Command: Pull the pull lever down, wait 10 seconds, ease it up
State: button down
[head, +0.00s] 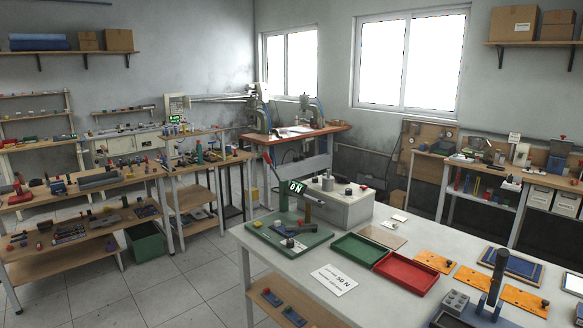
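A green test stand (288,238) stands at the left end of the near white table. It has an upright post with a small lit display (297,187) that appears to read 0 N. A dark lever-like bar (314,201) sticks out to the right from this post, roughly level; I cannot tell for sure that it is the pull lever. A black-handled upright lever (500,265) with a blue lower part stands at the table's right front. My gripper is not in view, and nothing is seen holding either lever.
A white card marked 50 N (334,280) lies in front of the stand. A green tray (358,248), a red tray (407,271) and orange plates (471,281) lie to the right. A grey box (335,203) stands behind. Tiled floor (205,280) is free at left.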

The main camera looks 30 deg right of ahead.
aim_at(272, 167)
jog(key=u, duration=0.05)
jog(key=k, duration=0.9)
jog(key=z, duration=0.45)
jog(key=i, duration=0.95)
jog(key=z, duration=0.05)
